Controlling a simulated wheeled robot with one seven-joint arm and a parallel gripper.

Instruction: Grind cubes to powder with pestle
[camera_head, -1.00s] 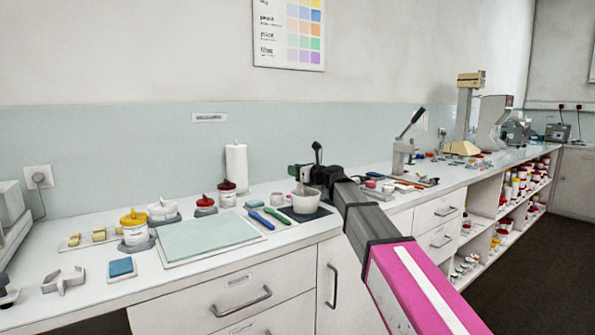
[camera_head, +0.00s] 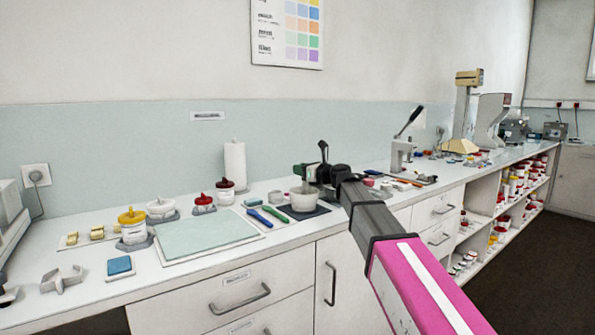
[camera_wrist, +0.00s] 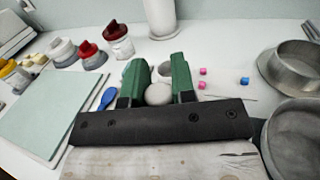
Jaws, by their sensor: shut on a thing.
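The pale mortar (camera_head: 302,203) stands on a dark mat (camera_head: 322,210) on the counter. My gripper (camera_head: 305,173) is just above and behind its rim. In the wrist view my gripper (camera_wrist: 158,80) has its green fingers shut on a pale rounded piece (camera_wrist: 158,94), apparently the pestle's top. The pestle's lower part is hidden, so I cannot tell whether it touches the mortar's inside. Small pink cubes (camera_wrist: 203,71) and a blue cube (camera_wrist: 245,81) lie on the counter right of the fingers. The mortar's contents are not visible.
A blue spatula (camera_head: 267,217) and a green one (camera_head: 275,213) lie left of the mortar, beside a pale board (camera_head: 205,236). Lidded jars (camera_head: 203,203) and a paper roll (camera_head: 235,164) stand behind. Grey round vessels (camera_wrist: 296,135) are close on the right in the wrist view.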

